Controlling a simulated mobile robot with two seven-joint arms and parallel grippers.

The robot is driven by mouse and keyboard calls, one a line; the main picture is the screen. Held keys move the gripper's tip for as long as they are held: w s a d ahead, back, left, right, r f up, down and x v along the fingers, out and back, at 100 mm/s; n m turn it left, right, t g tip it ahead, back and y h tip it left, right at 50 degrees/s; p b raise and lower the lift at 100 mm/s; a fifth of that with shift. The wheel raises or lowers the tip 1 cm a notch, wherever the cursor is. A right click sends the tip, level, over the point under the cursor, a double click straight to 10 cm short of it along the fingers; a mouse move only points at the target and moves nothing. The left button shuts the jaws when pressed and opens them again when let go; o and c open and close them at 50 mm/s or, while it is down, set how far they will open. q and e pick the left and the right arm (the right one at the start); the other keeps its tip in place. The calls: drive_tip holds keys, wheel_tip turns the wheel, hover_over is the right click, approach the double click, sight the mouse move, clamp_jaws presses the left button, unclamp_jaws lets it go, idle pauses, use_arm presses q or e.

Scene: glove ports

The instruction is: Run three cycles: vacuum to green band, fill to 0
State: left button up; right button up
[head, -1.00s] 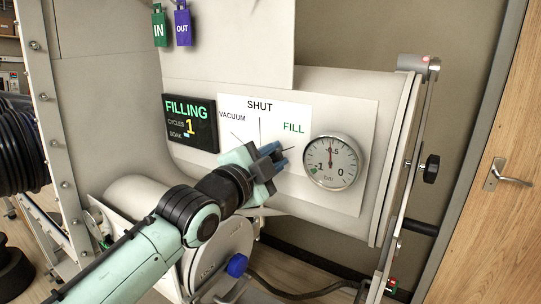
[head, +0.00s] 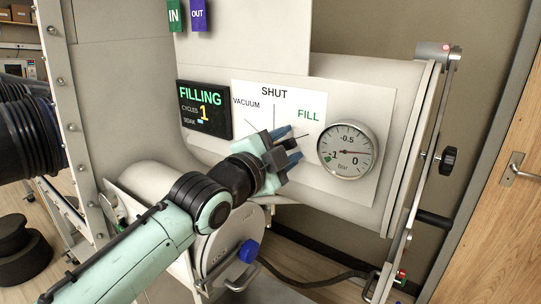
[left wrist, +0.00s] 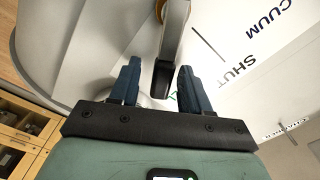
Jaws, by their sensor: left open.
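The gauge (head: 346,151) shows -1, -0.5 and 0, with a green band at its lower left. Its needle lies about level, pointing right, between -0.5 and 0. The display (head: 204,110) reads FILLING, cycles 1, with a small soak bar. The valve plate (head: 280,92) is marked VACUUM, SHUT and FILL. My left gripper (head: 289,144) is open in front of the plate, below the FILL mark. In the left wrist view, the dark end of the valve handle (left wrist: 162,80) stands between the open fingers (left wrist: 154,88). The handle's pivot is mostly hidden in the head view.
Green IN and purple OUT tags (head: 198,15) hang above. A blue knob (head: 249,250) sits on the round hatch (head: 228,240) below my arm. A clamp bar with a black knob (head: 449,160) stands right of the gauge. A wooden door (head: 505,210) is at far right.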

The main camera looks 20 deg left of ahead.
use_arm(q)
drive_tip(key=b+v, duration=0.1)
drive_tip(key=v, duration=1.2)
drive_tip(key=shift+b, duration=0.35)
use_arm(e)
drive_tip(key=shift+w+d+f, duration=0.15)
drive_tip(key=shift+w+f, duration=0.5)
drive_tip(key=shift+f, duration=0.25)
idle(1.0)
use_arm(q)
drive_tip(key=p+x, duration=0.5)
drive_tip(key=x, duration=0.8)
drive_tip(key=shift+w, duration=0.1)
use_arm(e)
drive_tip(key=shift+g, duration=0.3)
drive_tip(key=r, duration=0.1)
drive_tip(key=s+r, duration=0.1)
drive_tip(key=r, duration=0.1)
drive_tip(key=s+r, duration=0.1)
drive_tip(key=shift+s+a+r, duration=0.15)
drive_tip(key=shift+s+a, duration=0.05)
drive_tip(key=shift+s, duration=0.05)
use_arm(q)
clamp_jaws()
